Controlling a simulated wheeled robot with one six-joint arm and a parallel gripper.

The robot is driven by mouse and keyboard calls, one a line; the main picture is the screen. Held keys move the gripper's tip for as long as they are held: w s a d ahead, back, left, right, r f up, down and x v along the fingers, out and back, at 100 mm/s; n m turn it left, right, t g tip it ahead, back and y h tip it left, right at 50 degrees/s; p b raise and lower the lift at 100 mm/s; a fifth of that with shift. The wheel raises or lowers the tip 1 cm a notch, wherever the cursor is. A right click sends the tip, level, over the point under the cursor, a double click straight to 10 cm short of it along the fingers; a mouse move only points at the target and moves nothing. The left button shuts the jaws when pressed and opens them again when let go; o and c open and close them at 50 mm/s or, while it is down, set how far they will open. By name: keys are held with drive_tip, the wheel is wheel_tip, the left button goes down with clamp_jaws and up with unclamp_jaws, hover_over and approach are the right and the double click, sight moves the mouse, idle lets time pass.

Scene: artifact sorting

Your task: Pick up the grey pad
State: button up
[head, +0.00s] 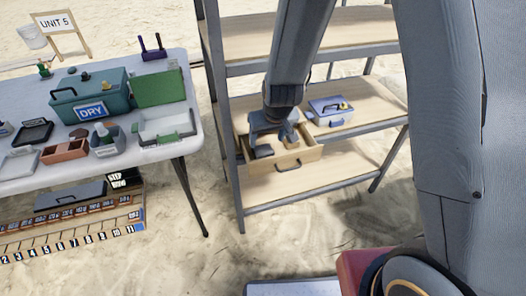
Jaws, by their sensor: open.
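A light wooden box (300,159) with a dark front handle stands on the middle shelf of the rack. A small dark grey flat item (264,152), which looks like the grey pad, lies in its left part. My gripper (274,142) points down into the box from above, with its fingers apart. The left finger is close to the dark grey item. I cannot tell whether they touch. A small tan-orange item (291,144) shows near the right finger. My gripper and arm hide the back of the box.
A blue-grey box (330,112) stands to the right on the same shelf. Rack posts (235,180) flank the shelf, and an upper shelf (250,38) is above. A white table (190,141) at left holds a green DRY box (92,98), trays and bins. Sand between is clear.

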sight(263, 149)
drive_tip(key=shift+w+a+f, duration=0.2)
drive_tip(key=shift+f, duration=0.2)
drive_tip(key=shift+w+a+f, duration=0.15)
drive_tip(key=shift+w+f, duration=0.05)
drive_tip(key=shift+f, duration=0.15)
drive_tip(key=shift+x, duration=3.3)
drive_tip(key=shift+d, duration=0.1)
drive_tip(key=c, duration=0.8)
drive_tip(key=shift+r, duration=0.1)
